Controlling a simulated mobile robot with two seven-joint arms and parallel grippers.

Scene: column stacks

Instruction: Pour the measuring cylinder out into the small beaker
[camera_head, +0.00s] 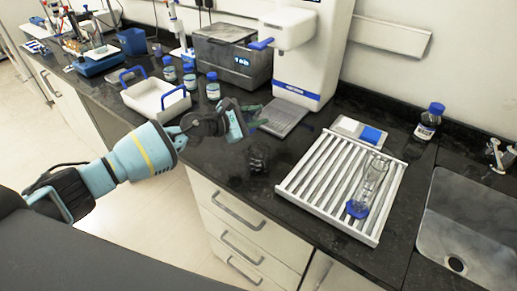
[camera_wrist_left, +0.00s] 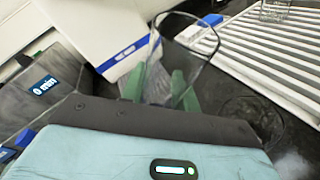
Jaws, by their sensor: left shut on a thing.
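The measuring cylinder (camera_head: 368,188), clear glass with a blue foot, stands upright on the white slatted rack (camera_head: 290,186) at the right. My left gripper (camera_head: 246,120) is in the air left of the rack. Its green fingers are shut on a clear glass vessel (camera_wrist_left: 183,40) with a wide open rim, best seen in the left wrist view; I cannot tell whether it is the small beaker. A dark, roundish glassy shape (camera_head: 258,158) shows on the counter below the gripper; it also shows in the left wrist view (camera_wrist_left: 248,110). My right gripper is out of view.
A balance-like white instrument (camera_head: 300,60) stands behind the gripper, with a grey box (camera_head: 225,58) to its left. A white tray (camera_head: 150,98) with blue handles and several blue-capped bottles are further left. A sink (camera_head: 470,225) and a capped bottle (camera_head: 428,122) are at the right.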

